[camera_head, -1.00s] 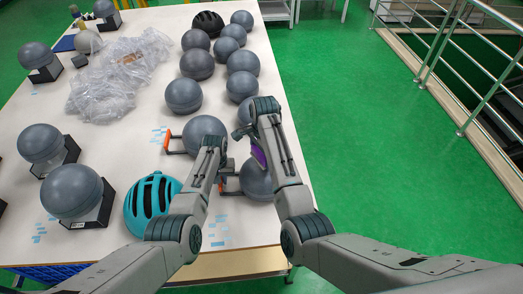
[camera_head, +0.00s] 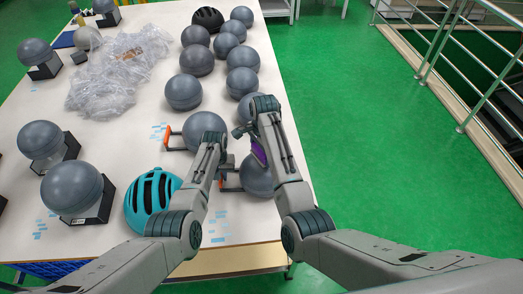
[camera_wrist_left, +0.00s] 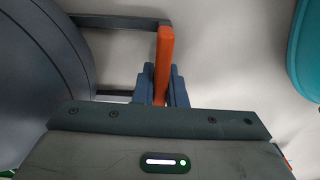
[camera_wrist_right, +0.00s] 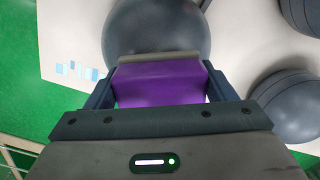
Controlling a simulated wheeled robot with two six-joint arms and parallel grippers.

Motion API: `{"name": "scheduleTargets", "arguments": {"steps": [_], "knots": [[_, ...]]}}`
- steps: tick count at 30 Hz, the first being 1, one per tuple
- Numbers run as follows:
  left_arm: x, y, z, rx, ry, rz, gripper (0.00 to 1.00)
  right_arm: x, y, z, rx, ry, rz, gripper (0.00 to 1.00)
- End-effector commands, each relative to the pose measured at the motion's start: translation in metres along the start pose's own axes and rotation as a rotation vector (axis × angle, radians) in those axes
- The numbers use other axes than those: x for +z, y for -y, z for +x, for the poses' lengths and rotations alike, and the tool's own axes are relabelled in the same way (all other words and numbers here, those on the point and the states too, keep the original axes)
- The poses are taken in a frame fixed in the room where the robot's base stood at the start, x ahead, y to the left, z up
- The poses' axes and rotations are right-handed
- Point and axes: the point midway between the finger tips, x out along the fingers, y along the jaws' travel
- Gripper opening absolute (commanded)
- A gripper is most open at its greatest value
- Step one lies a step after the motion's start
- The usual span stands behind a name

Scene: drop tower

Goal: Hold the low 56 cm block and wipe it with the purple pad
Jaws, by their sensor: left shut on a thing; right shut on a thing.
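The block appears as a dark grey ball (camera_head: 257,178) on the white table, partly hidden by my arms. A bracket with an orange handle (camera_wrist_left: 163,65) stands out from its side. My left gripper (camera_wrist_left: 162,88) is shut on the orange handle, with the ball (camera_wrist_left: 40,80) at the left of the left wrist view. My right gripper (camera_wrist_right: 158,82) is shut on the purple pad (camera_wrist_right: 160,83). The pad shows as a small purple patch (camera_head: 258,152) above the ball in the head view. In the right wrist view the pad overlaps a grey ball (camera_wrist_right: 158,28); contact cannot be told.
Another grey ball (camera_head: 205,130) with an orange handle (camera_head: 167,139) stands just behind. A teal helmet (camera_head: 152,200) lies to the left. Several more grey balls, a clear plastic heap (camera_head: 112,75) and a black helmet (camera_head: 208,19) are on the table. Green floor lies open to the right.

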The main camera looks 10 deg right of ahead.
Motion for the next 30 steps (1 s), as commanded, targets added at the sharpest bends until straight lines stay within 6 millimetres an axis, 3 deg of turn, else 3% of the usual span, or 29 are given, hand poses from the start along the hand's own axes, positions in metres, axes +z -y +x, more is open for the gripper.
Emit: {"name": "scheduleTargets", "arguments": {"steps": [18,30], "knots": [[0.001,-0.001,0.001,0.001,0.002,0.001,0.0,0.0,-0.001,0.01,0.0,0.0,0.0,0.44],[0.001,-0.001,0.001,0.001,0.002,0.001,0.0,0.011,-0.018,0.009,0.0,0.001,0.001,0.44]]}}
